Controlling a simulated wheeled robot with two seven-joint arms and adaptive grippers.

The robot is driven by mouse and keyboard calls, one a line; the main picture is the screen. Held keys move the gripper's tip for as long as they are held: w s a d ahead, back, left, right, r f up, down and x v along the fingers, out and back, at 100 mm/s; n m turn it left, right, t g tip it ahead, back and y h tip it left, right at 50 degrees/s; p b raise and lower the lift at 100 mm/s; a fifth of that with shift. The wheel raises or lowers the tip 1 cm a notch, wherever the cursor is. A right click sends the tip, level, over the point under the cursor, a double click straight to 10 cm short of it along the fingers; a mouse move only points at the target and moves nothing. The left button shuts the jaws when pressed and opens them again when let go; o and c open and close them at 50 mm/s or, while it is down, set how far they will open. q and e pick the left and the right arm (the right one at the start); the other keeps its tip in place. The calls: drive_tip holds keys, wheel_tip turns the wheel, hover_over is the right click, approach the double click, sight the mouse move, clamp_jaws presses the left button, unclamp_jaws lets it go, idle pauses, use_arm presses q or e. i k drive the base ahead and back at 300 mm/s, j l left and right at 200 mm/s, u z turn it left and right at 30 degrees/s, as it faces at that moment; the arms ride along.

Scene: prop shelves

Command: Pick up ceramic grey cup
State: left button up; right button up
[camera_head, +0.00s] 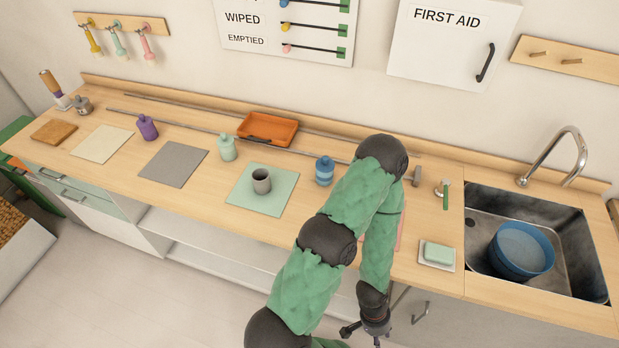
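The ceramic grey cup (261,181) stands upright on a pale green mat (283,198) on the wooden counter. Its open top faces up and no gripper touches it. My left gripper (370,335) hangs low at the bottom edge, right of the cup and in front of the counter. Its fingers are partly cut off, so I cannot tell whether it is open or shut. My green arm rises from the bottom, bends over the counter right of the cup and comes back down. My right gripper is not in view.
A mint bottle (226,147) stands behind the cup and a blue one (324,170) to its right. An orange tray (268,128) lies further back. A grey mat (173,163) is bare. The sink (482,215) at right holds a blue tub (520,251).

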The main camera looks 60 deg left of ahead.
sight(260, 179)
drive_tip(key=u, duration=2.35)
drive_tip(key=i+j, duration=0.1)
drive_tip(key=j, duration=0.2)
drive_tip(key=i+j, duration=0.15)
drive_tip(key=j, duration=0.2)
drive_tip(key=i+j, duration=0.1)
drive_tip(key=j, duration=0.2)
drive_tip(key=i+j, duration=0.1)
drive_tip(key=j, duration=0.25)
